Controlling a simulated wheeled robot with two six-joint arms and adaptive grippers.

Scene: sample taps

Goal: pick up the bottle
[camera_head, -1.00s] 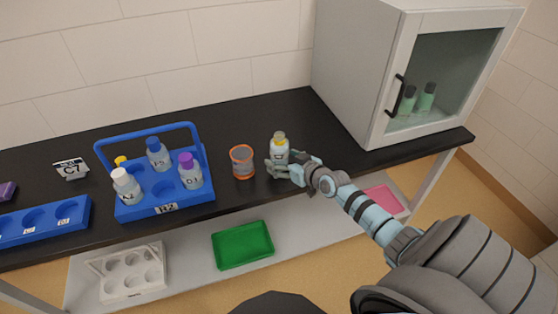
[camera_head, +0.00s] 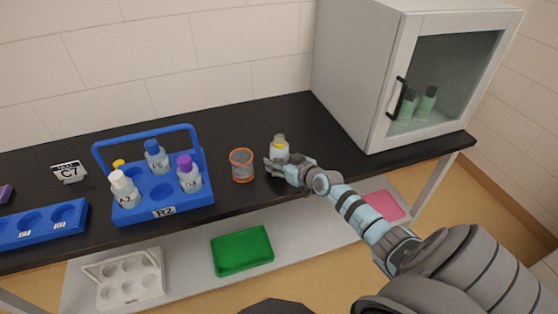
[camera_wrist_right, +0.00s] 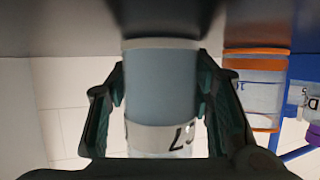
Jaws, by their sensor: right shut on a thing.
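My left gripper is not in view.
The orange-rimmed beaker (camera_head: 241,166) stands close left of the bottle. A blue carrier (camera_head: 190,204) with several capped bottles is further left. A grey cabinet (camera_head: 350,75) with a glass door stands at the right. A green tray (camera_head: 242,268) lies on the lower shelf.

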